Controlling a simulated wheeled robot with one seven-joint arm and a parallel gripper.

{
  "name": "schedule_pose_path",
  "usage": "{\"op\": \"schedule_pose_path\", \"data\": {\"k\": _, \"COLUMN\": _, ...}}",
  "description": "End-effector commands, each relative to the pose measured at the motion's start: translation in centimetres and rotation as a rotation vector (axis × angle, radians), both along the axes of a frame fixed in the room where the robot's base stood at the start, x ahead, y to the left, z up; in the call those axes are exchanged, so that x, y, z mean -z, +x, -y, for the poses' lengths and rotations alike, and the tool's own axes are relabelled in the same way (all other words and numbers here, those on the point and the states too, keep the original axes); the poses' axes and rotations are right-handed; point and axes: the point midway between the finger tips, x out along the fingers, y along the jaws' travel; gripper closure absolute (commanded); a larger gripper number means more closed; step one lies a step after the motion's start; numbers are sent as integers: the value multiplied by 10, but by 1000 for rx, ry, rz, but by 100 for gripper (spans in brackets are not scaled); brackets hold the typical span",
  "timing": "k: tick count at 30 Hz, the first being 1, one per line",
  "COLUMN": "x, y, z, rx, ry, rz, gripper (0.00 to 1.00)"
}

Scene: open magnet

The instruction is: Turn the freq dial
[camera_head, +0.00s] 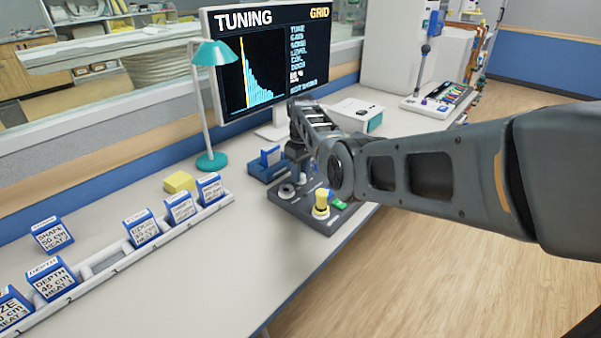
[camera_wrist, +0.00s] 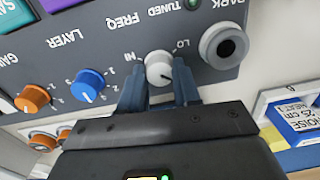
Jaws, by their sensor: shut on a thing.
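The freq dial (camera_wrist: 158,66) is a light grey round knob on the dark panel (camera_wrist: 110,57) in the wrist view, below the upside-down FREQ label and between HI and LO marks. My gripper (camera_wrist: 160,78) is shut on the dial, one blue-grey finger on each side. A dark pointer line shows on the dial's face. In the head view the dark panel (camera_head: 332,226) lies on the bench, with my arm over it; the fingers and the dial are hard to make out there. The TUNING monitor (camera_head: 262,72) shows cyan bars with a yellow line near their left end.
Blue (camera_wrist: 88,85) and orange (camera_wrist: 33,98) knobs sit left of the dial in the wrist view, and a round dark socket (camera_wrist: 223,46) sits right. A teal lamp (camera_head: 206,110), a rack of blue-framed cards (camera_head: 100,262) and a yellow block (camera_head: 179,182) stand on the bench.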

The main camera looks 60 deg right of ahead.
Motion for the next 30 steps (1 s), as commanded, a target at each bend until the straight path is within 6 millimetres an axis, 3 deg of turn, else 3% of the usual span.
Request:
{"op": "schedule_pose_path", "data": {"k": 17, "x": -1, "y": 1, "z": 0, "rx": -33, "ry": -1, "rz": 2, "gripper": 99}}
{"op": "schedule_pose_path", "data": {"k": 18, "x": -1, "y": 1, "z": 0, "rx": -32, "ry": -1, "rz": 2, "gripper": 65}}
{"op": "schedule_pose_path", "data": {"k": 25, "x": -1, "y": 0, "z": 0, "rx": -32, "ry": 0, "rz": 1, "gripper": 43}}
{"op": "schedule_pose_path", "data": {"k": 30, "x": 0, "y": 0, "z": 0, "rx": -32, "ry": 0, "rz": 0, "gripper": 43}}
